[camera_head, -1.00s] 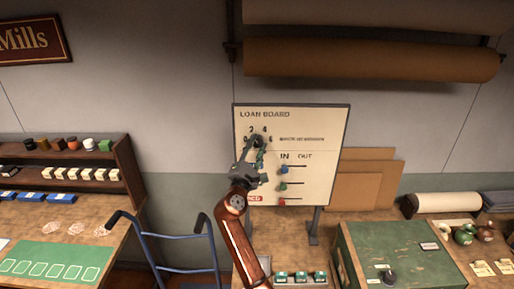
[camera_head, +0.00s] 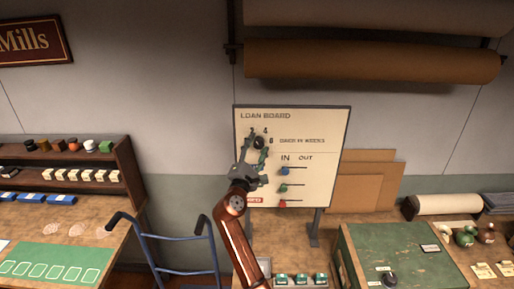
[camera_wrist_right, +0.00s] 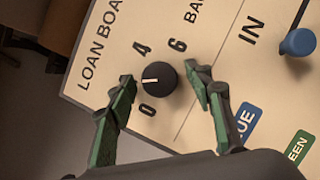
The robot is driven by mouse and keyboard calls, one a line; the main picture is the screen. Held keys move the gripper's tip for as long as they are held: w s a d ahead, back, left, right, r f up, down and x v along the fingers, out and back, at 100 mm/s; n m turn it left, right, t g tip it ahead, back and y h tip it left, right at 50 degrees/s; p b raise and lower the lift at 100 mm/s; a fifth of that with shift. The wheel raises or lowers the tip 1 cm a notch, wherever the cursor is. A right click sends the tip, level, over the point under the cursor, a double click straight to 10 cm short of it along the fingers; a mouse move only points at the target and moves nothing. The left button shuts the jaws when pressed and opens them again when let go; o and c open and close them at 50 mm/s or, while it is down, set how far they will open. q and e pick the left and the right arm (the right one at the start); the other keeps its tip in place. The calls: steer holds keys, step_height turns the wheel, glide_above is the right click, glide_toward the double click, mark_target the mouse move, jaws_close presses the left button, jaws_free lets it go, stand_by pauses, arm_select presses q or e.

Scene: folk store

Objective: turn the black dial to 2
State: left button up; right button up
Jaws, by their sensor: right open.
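The black dial (camera_head: 258,143) is on the loan board (camera_head: 325,130), at its upper left. In the right wrist view the dial (camera_wrist_right: 160,77) shows a white mark pointing left, between the printed 0 and 4. The 2 is hidden there behind a finger. My right gripper (camera_wrist_right: 170,90) is open, with one green-padded finger on each side of the dial and gaps between them and it. In the head view my right gripper (camera_head: 256,160) is just below the dial. My left gripper is not in view.
Blue (camera_head: 285,171), green (camera_head: 284,188) and red (camera_head: 283,204) sliders sit on the board below the dial. A blue hand truck (camera_head: 165,241) stands to the left. A green-topped chest (camera_head: 405,255) is at right. The wall is close behind the board.

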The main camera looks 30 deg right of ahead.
steer(key=shift+s+a+f, duration=0.15)
steer(key=shift+a, duration=0.05)
steer(key=v, duration=1.1)
steer(key=shift+s+a, duration=0.2)
steer(key=shift+w, duration=0.1)
